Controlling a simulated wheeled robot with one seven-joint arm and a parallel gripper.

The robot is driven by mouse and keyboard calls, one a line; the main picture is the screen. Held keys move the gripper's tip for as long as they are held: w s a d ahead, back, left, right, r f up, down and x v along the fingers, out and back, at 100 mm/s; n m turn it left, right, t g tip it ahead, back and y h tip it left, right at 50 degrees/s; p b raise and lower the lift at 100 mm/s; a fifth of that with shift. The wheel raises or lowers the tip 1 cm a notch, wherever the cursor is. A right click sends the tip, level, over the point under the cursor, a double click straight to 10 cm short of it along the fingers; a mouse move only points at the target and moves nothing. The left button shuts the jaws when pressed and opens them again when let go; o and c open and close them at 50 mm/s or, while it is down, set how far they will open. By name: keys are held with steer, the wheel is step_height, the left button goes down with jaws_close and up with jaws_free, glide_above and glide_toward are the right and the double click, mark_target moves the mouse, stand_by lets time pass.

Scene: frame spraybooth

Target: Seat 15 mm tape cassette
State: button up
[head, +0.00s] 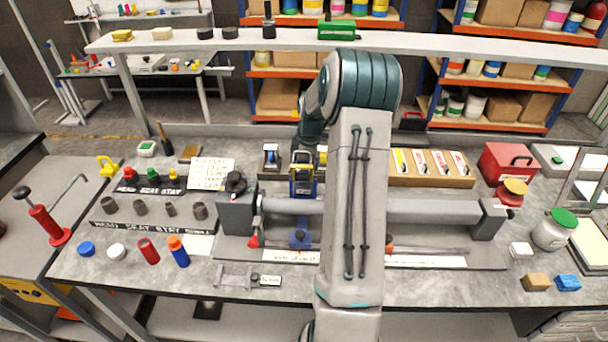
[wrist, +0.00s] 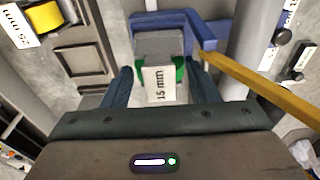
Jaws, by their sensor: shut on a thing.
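In the wrist view, my gripper (wrist: 161,74) has its two dark fingers on either side of the 15 mm cassette (wrist: 158,84). The cassette shows a white "15 mm" label, green side parts and a grey block beyond. A blue bracket (wrist: 172,19) lies around the far end and right side of the grey block. I cannot tell whether the cassette touches it or how deep it sits. In the head view, a blue frame with yellow (head: 303,178) stands on the bench near the arm's end; my arm hides the fingers and cassette there.
A yellow bar (wrist: 255,78) runs close to the right finger. A yellow cassette, its label apparently 25 mm (wrist: 17,25), is at upper left. In the head view, a grey horizontal cylinder (head: 430,210) spans the bench. A tray with several labelled pieces (head: 428,181) stands right of my arm.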

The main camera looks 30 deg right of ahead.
steer(key=shift+w+d+r+b, duration=0.15)
steer(key=shift+r+b, duration=0.1)
steer(key=shift+r, duration=0.35)
steer(key=shift+w+a+r+b, duration=0.1)
steer(key=shift+r+b, duration=0.1)
steer(key=shift+r, duration=0.4)
steer(key=w+d+r+b, duration=0.2)
steer(key=w+d+r, duration=0.2)
steer(key=w+r, duration=0.45)
steer(key=shift+w+d+f+p, duration=0.35)
steer(key=shift+w+f, duration=0.3)
steer(key=shift+f, duration=1.5)
steer(key=shift+w+d+f+p, duration=0.35)
steer(key=shift+w+f, duration=0.3)
steer(key=shift+f, duration=1.55)
steer(key=shift+w+d+f+p, duration=0.25)
steer(key=shift+w+f+p, duration=0.3)
steer(key=shift+f, duration=1.6)
steer(key=shift+w+f+b, duration=0.1)
steer(key=shift+f+b, duration=0.65)
steer(key=shift+f, duration=0.05)
steer(key=o, duration=1.5)
steer(key=shift+o, duration=0.2)
steer(key=shift+r, duration=0.1)
steer(key=shift+r+p, duration=1.75)
steer(key=shift+r, duration=1.2)
